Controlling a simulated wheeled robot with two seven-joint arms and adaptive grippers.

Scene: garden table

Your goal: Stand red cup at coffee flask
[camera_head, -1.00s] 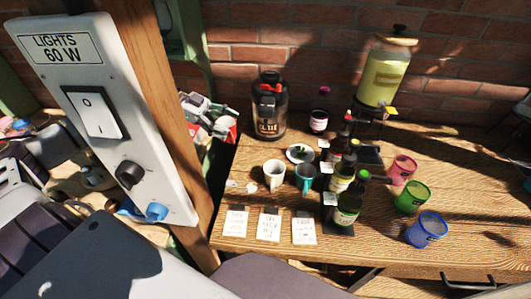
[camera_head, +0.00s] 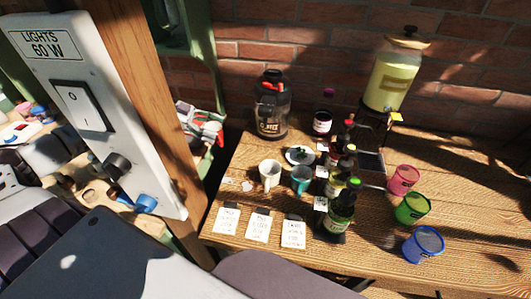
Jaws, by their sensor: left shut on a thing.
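The coffee flask (camera_head: 271,112), a dark jar with a red part at its top and a pale label, stands upright at the back left of the wooden table (camera_head: 460,235). My left gripper (camera_head: 203,122) shows small and partly hidden behind the wooden post, left of the flask and apart from it. It is shut on a red thing, seemingly the red cup (camera_head: 213,130), of which only a small part shows. I cannot tell how the cup is tilted. My right gripper is not in view.
A white mug (camera_head: 270,173), a teal mug (camera_head: 301,180) and a small plate (camera_head: 299,155) stand in front of the flask. Bottles (camera_head: 342,205) and pink, green and blue cups (camera_head: 424,244) are further right. The post (camera_head: 160,120) with a light switch blocks the left.

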